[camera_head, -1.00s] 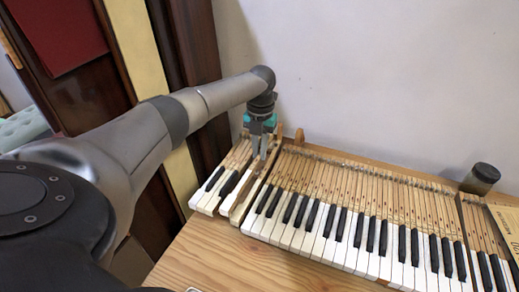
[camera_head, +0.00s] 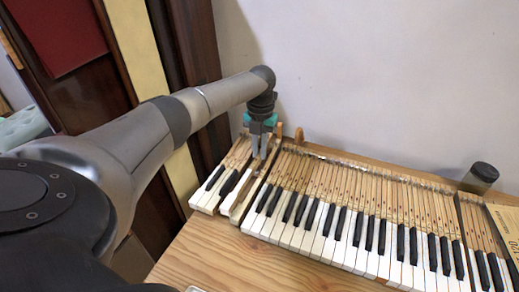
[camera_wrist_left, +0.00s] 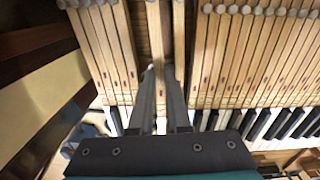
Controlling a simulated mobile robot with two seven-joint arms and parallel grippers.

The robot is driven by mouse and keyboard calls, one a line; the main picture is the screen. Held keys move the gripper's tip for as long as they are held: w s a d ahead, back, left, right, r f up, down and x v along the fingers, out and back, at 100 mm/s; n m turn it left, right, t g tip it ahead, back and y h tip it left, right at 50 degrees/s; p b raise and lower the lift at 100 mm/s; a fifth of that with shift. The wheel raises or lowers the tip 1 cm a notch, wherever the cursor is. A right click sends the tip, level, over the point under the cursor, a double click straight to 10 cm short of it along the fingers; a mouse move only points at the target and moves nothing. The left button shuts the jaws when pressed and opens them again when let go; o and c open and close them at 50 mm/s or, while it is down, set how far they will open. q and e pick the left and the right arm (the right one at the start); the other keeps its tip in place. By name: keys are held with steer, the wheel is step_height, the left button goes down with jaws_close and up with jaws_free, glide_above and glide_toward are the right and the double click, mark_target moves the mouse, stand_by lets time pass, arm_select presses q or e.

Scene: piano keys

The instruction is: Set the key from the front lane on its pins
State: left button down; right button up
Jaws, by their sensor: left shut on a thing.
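My left gripper (camera_head: 259,156) is shut on a long wooden key (camera_head: 240,194) with a white front, near the left end of the keyboard. The key lies lengthwise in the gap between the left group of keys and the main row. In the left wrist view the key (camera_wrist_left: 155,40) runs away between the two fingers (camera_wrist_left: 160,98). Dark gaps show beside it. Its pins are hidden, so I cannot tell whether it sits on them. My right gripper is out of view.
The main row of keys (camera_head: 345,215) fills the wooden keyboard to the right. A few keys (camera_head: 212,187) stand close on the left. A dark jar (camera_head: 480,177) and a yellowish booklet (camera_head: 507,222) are at the far right. Bare wood (camera_head: 240,262) lies in front.

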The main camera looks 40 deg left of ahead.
arm_select(q)
steer(key=shift+p, duration=0.4)
stand_by(0.4)
steer(key=shift+f+b, duration=0.5)
steer(key=shift+f, duration=0.3)
stand_by(0.7)
steer(key=c, duration=1.2)
jaws_free()
steer(key=shift+r+p, duration=1.1)
steer(key=shift+r, duration=0.05)
steer(key=shift+o, duration=0.2)
